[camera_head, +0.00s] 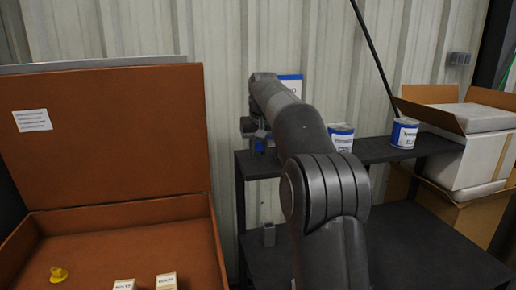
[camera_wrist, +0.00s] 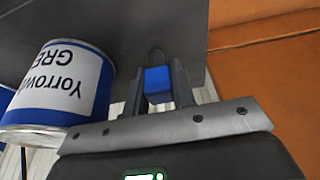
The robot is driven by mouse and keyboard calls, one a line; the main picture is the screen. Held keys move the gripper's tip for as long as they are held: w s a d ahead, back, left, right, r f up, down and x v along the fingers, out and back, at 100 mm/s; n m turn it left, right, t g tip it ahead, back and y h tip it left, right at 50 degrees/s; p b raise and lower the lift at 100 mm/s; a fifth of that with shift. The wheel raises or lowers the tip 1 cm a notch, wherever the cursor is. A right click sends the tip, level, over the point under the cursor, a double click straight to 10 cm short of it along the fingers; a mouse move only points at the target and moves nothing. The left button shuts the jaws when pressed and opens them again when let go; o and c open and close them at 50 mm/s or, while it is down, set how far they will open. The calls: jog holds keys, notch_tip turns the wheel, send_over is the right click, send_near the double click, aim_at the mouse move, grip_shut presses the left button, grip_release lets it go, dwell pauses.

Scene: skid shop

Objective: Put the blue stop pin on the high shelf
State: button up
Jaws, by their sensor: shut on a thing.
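The blue stop pin (camera_wrist: 158,86) is between the two fingers of my gripper (camera_wrist: 156,92), which is shut on it. In the head view the blue pin (camera_head: 259,146) shows small below my gripper (camera_head: 257,138), at the left end of the dark high shelf (camera_head: 431,146). The shelf top (camera_wrist: 130,25) also fills the upper part of the wrist view behind the pin. I cannot tell whether the pin touches the shelf. My arm hides part of the shelf in the head view.
A blue-and-white grease can (camera_wrist: 65,90) stands close beside my gripper in the wrist view. Two cans (camera_head: 341,138) (camera_head: 404,133) stand farther right on the shelf. An open brown case (camera_head: 110,140) is at the left, cardboard boxes (camera_head: 470,208) at the right. A lower shelf (camera_head: 425,245) lies below.

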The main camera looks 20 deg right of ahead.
jog(key=shift+f, duration=0.1)
jog(key=o, duration=1)
jog(key=v, duration=1.1)
jog(key=s+a+r, duration=0.2)
jog(key=s+a, duration=0.1)
jog(key=s, duration=0.5)
jog(key=s+a+f, duration=0.1)
jog(key=s+f, duration=0.7)
jog(key=s, duration=0.2)
jog(key=s+a+f+t, duration=0.1)
jog(key=s+f, duration=0.7)
jog(key=s, duration=0.3)
jog(key=s+a+f+t, duration=0.1)
jog(key=s+f, duration=0.7)
jog(key=s, duration=0.2)
jog(key=shift+s+f, duration=0.4)
